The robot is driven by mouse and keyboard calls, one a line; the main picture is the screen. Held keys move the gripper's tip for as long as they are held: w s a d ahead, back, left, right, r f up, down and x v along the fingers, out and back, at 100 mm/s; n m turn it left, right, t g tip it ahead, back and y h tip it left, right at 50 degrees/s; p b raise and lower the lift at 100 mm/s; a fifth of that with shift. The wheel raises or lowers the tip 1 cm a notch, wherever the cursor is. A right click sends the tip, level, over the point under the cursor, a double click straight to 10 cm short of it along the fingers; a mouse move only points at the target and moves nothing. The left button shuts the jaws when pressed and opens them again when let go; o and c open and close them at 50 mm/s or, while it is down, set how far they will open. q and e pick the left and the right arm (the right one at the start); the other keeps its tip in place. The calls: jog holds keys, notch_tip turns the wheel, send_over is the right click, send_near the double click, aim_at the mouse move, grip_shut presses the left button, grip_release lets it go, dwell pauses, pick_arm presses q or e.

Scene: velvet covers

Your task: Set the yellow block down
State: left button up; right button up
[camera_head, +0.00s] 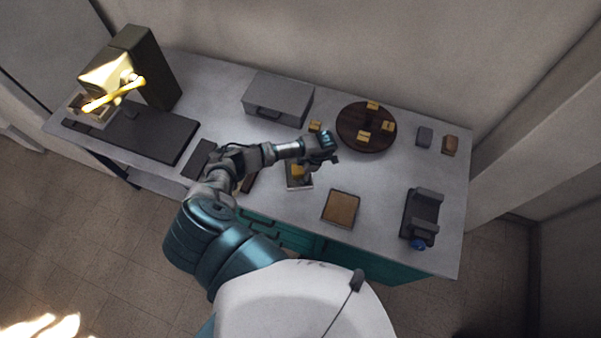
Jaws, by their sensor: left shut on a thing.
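My left gripper (325,149) is over the middle of the grey counter, left of the round brown board. It is shut on the yellow block, which the gripper and wrist hide, so I cannot tell its height over the counter. Other yellow blocks show. One block (314,126) is on the counter just behind my gripper, and another block (297,171) is at a small white-edged tray (303,186) below my forearm. The round board (348,126) carries three yellow blocks. My right gripper is not in view.
A grey box (277,98) stands at the back. A tan square pad (341,208) lies at the front, and a dark holder (422,215) stands at the right. Two small blocks, grey (424,137) and brown (450,145), sit at the far right. Free counter lies between pad and round board.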

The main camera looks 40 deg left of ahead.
pick_arm(q)
jog(key=shift+r+p, duration=0.25)
jog(key=shift+p, duration=0.05)
jog(key=shift+r+p, duration=0.5)
jog(key=b+v, duration=0.1)
jog(key=v, duration=1)
jog(key=shift+r+b, duration=0.35)
jog(key=shift+w, duration=0.1)
jog(key=shift+f, duration=0.1)
